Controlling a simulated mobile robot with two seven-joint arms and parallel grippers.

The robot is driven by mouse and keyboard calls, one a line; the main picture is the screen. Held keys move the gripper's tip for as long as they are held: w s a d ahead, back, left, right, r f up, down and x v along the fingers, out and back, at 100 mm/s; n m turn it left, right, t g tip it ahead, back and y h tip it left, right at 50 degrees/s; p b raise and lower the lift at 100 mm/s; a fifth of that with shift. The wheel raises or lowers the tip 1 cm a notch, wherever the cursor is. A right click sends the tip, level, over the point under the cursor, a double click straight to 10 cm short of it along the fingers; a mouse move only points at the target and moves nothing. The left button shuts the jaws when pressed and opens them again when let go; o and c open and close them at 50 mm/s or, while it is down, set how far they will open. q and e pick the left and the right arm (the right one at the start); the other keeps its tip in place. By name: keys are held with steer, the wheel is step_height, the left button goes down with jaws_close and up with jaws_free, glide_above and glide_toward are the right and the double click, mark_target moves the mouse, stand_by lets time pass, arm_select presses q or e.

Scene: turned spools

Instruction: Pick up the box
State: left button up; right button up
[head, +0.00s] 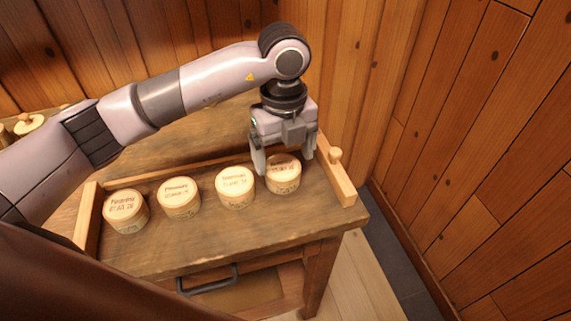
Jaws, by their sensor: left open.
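Several round wooden boxes with printed lids stand in a row on a wooden table. The far-left box (126,211), the second box (181,198) and the third box (235,187) stand clear of my gripper. The far-right box (283,178) is under my left gripper (283,162). The gripper points down, open, with one finger at the left of this box and the other near its upper right. I cannot tell whether the fingers touch it. The lid prints are too small to read surely. My right gripper is not in view.
The wooden table (190,247) has a low raised rail behind the boxes and end pieces at both sides; the right end piece (338,180) has a knob. A dark handle (208,281) is on the front. Wood-plank walls stand behind and to the right. Bare tabletop lies before the boxes.

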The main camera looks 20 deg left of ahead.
mark_target(283, 167)
arm_select(q)
steer(key=f, duration=0.5)
steer(key=shift+w+a+f+p, duration=0.25)
steer(key=shift+w+f+p, duration=0.1)
steer(key=shift+f+p, duration=0.05)
steer(key=c, duration=0.8)
